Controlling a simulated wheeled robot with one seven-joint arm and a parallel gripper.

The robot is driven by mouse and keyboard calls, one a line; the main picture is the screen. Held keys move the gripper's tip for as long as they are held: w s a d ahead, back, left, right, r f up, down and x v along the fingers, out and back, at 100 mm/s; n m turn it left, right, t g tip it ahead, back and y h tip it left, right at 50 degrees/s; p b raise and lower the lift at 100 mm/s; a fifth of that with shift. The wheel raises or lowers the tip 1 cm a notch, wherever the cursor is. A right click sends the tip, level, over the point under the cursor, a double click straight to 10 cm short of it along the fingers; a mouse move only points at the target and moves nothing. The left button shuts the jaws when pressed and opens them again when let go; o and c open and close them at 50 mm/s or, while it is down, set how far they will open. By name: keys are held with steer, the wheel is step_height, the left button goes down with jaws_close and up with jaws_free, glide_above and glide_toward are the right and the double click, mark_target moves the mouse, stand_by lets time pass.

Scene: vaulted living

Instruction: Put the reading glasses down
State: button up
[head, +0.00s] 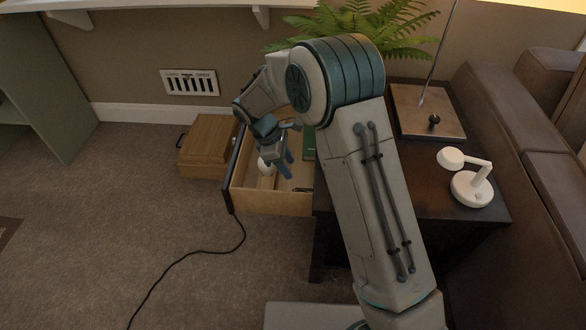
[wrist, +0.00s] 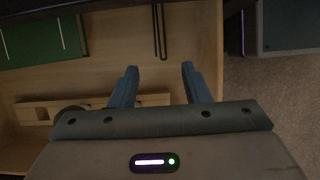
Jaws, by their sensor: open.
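My gripper (head: 288,168) is open over the pulled-out drawer (head: 270,203) of the dark side table. In the wrist view its two blue fingers (wrist: 160,68) are apart, with nothing seen between them. A thin dark wire-like item (wrist: 160,32), which looks like the reading glasses, lies on the drawer floor just beyond the fingertips, near the drawer's side. In the head view a small dark shape (head: 302,189) at the drawer's near right seems to be the same item. The lenses cannot be made out.
The drawer also holds a green flat item (wrist: 45,38) and a pale wooden piece (wrist: 40,112). A wooden box (head: 207,146) stands left of the drawer. A white lamp (head: 472,186) stands on the side table (head: 428,190). A black cable crosses the carpet.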

steer(key=shift+a+r, duration=0.15)
steer(key=shift+r, duration=0.3)
steer(key=s+d+r+m, duration=0.3)
steer(key=d, duration=0.1)
steer(key=s+d+r+m+y, duration=0.1)
steer(key=s+d+r+m, duration=0.1)
steer(key=s+d+r, duration=0.1)
steer(key=s+d+r+m+y, duration=0.1)
steer(key=s+d+r+m, duration=0.2)
steer(key=d+r, duration=0.2)
steer(key=shift+d+r+m, duration=0.25)
steer(key=shift+d+m, duration=0.05)
steer(key=shift+d, duration=0.3)
steer(key=s+d+r+m+y, duration=0.1)
steer(key=s+d+m, duration=0.2)
steer(key=s, duration=0.4)
steer(key=s+d+r+m+t+y, duration=0.1)
steer(key=s+d+m, duration=0.2)
steer(key=s+m, duration=0.2)
steer(key=shift+s+d+r+m, duration=0.3)
steer(key=shift+s+d+m, duration=0.1)
steer(key=shift+s, duration=0.6)
